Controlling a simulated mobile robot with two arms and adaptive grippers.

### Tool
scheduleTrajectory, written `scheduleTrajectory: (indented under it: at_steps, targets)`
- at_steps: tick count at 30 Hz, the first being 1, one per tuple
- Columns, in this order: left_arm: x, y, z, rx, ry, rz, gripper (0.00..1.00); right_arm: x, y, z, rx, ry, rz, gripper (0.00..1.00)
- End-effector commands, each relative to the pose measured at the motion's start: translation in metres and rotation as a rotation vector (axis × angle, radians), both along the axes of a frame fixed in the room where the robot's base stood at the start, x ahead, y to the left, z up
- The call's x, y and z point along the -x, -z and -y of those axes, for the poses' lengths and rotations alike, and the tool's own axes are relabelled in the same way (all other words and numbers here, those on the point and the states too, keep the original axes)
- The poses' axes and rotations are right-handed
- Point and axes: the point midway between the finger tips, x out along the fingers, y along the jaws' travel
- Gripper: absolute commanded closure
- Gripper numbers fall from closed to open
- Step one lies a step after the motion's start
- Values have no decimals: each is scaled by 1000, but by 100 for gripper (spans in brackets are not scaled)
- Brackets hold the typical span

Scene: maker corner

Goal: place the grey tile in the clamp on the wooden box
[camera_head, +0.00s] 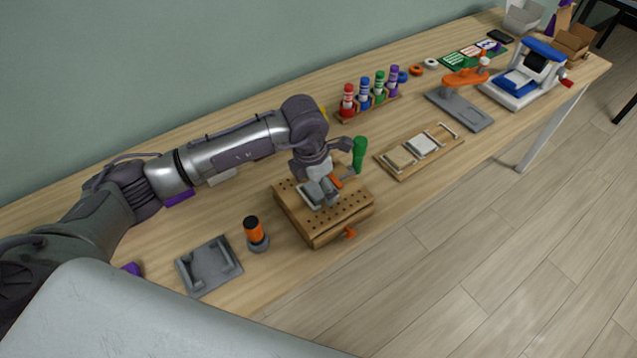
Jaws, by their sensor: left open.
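The wooden box (321,224) stands near the table's front edge, with rows of holes in its top and an orange knob on its front. A clamp with an upright green handle (359,153) and an orange part (336,182) is at the back right of its top. A small grey piece, seemingly the grey tile (313,193), is on the box top beside the orange part. My left gripper (320,183) is open and directly over this piece, hiding part of it and the clamp. I cannot tell whether the piece sits fully within the clamp. My right gripper is out of view.
A grey fixture (209,267) and an orange-black bottle (256,234) stand left of the box. A wooden tray (420,164) with light tiles lies to the right. Several colored bottles (364,95) stand in a rack behind. The table is clear between these.

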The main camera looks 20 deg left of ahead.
Motion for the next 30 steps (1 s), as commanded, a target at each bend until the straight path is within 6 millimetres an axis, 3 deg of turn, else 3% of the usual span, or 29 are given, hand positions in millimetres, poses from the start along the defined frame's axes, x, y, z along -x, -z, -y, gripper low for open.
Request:
scheduleTrajectory:
  at_steps: [9,21,30]
  targets:
    - [0,-10,-1,1,0,3,13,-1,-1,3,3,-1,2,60]
    - [9,-90,-8,0,0,5,13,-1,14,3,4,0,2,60]
    - [14,-121,-11,0,-1,-1,13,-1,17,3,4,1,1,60]
